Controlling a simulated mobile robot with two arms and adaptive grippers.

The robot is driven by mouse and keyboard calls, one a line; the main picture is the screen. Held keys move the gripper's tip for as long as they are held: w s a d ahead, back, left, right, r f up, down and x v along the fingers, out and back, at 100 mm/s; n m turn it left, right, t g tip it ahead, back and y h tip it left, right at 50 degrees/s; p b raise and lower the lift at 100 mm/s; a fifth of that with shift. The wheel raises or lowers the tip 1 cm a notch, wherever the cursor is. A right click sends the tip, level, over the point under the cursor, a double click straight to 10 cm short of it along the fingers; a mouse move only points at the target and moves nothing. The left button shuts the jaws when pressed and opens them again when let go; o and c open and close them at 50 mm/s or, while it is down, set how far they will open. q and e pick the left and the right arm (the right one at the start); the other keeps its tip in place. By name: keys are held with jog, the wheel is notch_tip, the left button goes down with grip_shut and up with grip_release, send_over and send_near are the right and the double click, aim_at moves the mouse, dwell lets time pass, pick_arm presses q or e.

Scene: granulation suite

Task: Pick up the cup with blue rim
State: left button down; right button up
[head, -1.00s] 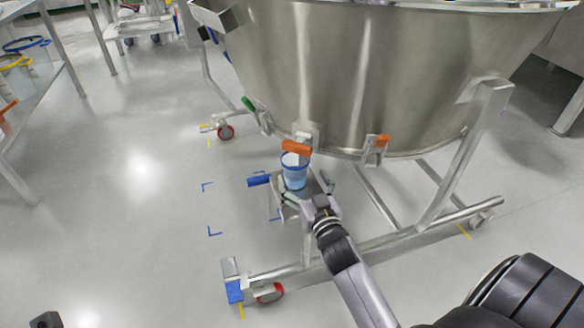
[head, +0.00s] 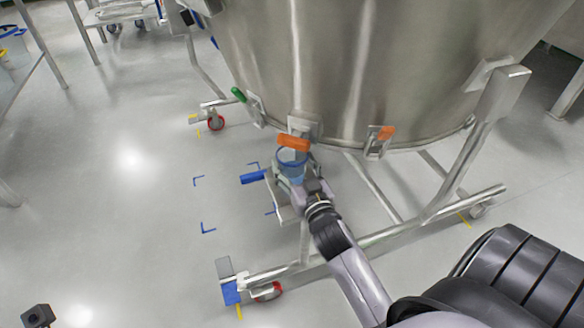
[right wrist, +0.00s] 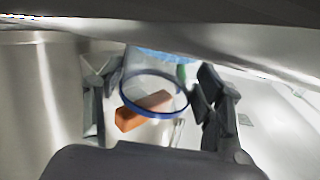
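The cup with blue rim (head: 291,163) is a small, clear, bluish cup. In the head view it shows just below an orange latch of the large steel vessel. My right gripper (head: 294,182) is at the cup, and its fingers are largely hidden in this view. In the right wrist view the cup's blue rim (right wrist: 153,118) sits between the two dark fingers of my right gripper (right wrist: 155,98). Both fingers are close against its sides, so the gripper looks shut on the cup.
The steel vessel (head: 340,70) overhangs the cup closely. Its orange latch (head: 293,143) is right above and shows in the right wrist view (right wrist: 143,110). A blue handle (head: 253,177) is to the left, and frame legs (head: 470,140) to the right. The left floor is open.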

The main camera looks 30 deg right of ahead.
jog(key=c, duration=0.7)
jog(key=shift+r, duration=0.15)
jog(key=shift+r+p, duration=0.7)
jog(key=shift+p, duration=0.25)
